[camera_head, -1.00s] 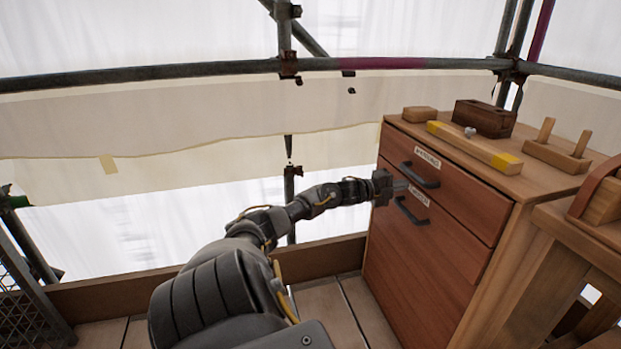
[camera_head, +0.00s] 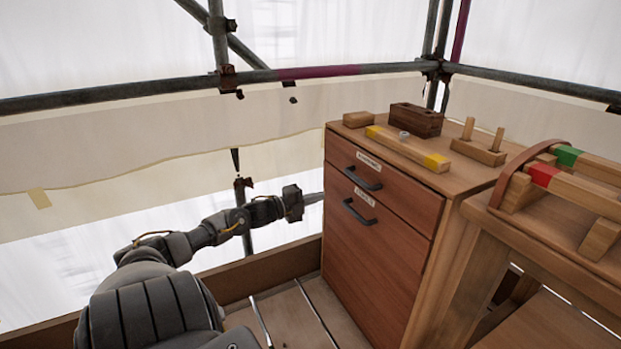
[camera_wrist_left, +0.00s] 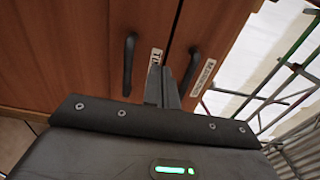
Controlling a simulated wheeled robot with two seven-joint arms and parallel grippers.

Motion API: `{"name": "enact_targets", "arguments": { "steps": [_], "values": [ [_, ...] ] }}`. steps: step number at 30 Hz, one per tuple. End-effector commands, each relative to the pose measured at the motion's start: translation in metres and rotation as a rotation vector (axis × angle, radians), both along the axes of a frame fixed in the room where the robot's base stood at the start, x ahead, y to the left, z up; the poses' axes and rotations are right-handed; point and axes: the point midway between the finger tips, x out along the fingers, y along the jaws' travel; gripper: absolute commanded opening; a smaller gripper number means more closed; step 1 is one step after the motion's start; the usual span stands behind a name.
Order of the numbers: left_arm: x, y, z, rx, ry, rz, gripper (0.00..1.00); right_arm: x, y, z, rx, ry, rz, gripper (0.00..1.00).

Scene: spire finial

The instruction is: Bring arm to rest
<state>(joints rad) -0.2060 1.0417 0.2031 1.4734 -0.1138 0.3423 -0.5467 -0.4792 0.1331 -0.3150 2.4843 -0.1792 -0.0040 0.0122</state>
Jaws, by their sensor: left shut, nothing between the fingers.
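My left arm reaches in from the lower left in the head view. Its gripper (camera_head: 313,198) is shut and empty, just to the left of the wooden cabinet (camera_head: 385,262) and apart from its front. In the left wrist view the shut fingers (camera_wrist_left: 162,86) point toward the cabinet front, between its two dark handles. The upper handle (camera_head: 368,184) and the lower handle (camera_head: 358,217) sit on drawer fronts that look closed. My right gripper does not show.
On the cabinet top are a yellow-ended wooden bar (camera_head: 408,149), a dark brown block (camera_head: 416,120) and a two-peg stand (camera_head: 479,146). A wooden workbench (camera_head: 530,222) with colour-marked bars stands at the right. Scaffold pipes (camera_head: 150,92) and white sheeting lie behind.

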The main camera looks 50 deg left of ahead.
Motion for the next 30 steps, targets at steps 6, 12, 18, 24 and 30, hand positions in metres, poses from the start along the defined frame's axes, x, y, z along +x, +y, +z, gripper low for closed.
{"name": "enact_targets", "arguments": {
  "steps": [6,12,18,24,30],
  "values": [
    [-0.014,0.003,0.0,0.0,0.001,0.001,0.0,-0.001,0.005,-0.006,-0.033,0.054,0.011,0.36],
    [-0.015,0.003,0.0,0.0,-0.001,0.001,0.0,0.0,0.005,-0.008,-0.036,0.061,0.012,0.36],
    [-0.015,0.003,0.0,0.0,0.0,0.001,0.0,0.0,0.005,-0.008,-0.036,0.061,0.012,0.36],
    [-0.01,-0.01,0.0,-0.118,0.042,0.008,0.0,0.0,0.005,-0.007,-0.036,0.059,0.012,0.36],
    [-0.025,-0.139,-0.049,-0.416,0.16,-0.114,0.0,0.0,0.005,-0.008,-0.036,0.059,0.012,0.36]
  ]
}}
